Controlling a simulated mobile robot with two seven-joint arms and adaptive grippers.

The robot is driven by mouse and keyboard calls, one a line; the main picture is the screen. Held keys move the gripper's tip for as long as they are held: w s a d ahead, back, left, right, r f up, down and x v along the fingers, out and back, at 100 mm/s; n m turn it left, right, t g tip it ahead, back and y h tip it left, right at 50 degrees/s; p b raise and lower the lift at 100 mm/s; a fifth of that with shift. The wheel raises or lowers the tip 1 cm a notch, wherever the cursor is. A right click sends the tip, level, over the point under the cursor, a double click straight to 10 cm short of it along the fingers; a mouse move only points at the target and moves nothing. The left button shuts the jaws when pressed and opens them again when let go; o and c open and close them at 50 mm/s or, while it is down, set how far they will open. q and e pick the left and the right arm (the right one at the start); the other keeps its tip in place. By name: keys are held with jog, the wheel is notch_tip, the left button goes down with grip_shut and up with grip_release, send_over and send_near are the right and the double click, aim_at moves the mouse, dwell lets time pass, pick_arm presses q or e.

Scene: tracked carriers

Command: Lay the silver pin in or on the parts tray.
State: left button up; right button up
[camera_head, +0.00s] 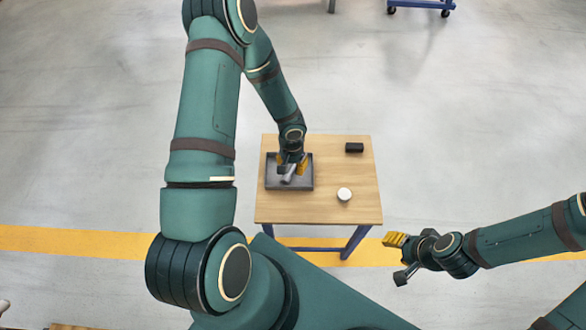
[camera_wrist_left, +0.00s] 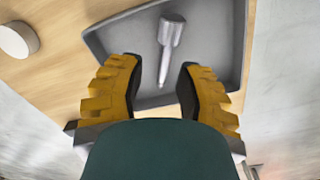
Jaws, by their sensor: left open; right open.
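The silver pin (camera_wrist_left: 169,38) lies inside the grey parts tray (camera_wrist_left: 228,18) in the left wrist view. Its thick end is away from me and its thin tip points toward my left gripper. In the head view the pin (camera_head: 288,178) shows just below my left gripper (camera_head: 292,171), inside the dark tray (camera_head: 304,187). My left gripper also shows in the left wrist view (camera_wrist_left: 160,88), with its yellow fingers apart on either side of the pin's thin end, not closed on it. My right gripper (camera_head: 401,257) is open and empty, off the table to the right.
The tray sits on the left part of a small wooden table (camera_head: 325,212). A white round piece (camera_head: 344,194) stands to the right of the tray, and a black block (camera_head: 354,147) lies at the back right. The table between them is clear.

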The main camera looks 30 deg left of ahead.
aim_at(292, 172)
pick_arm(q)
notch_tip(292, 172, up, 7)
jog(key=p, duration=0.2)
jog(key=s+d+t+h, duration=0.1)
jog(key=s+d, duration=0.3)
jog(key=d, duration=0.5)
jog(key=s+d+h, duration=0.2)
jog(key=s+d, duration=0.3)
jog(key=d, duration=0.3)
jog(key=shift+s+d+r+n+t+h, duration=0.3)
jog(key=shift+d+r+t, duration=0.1)
jog(key=shift+r, duration=0.05)
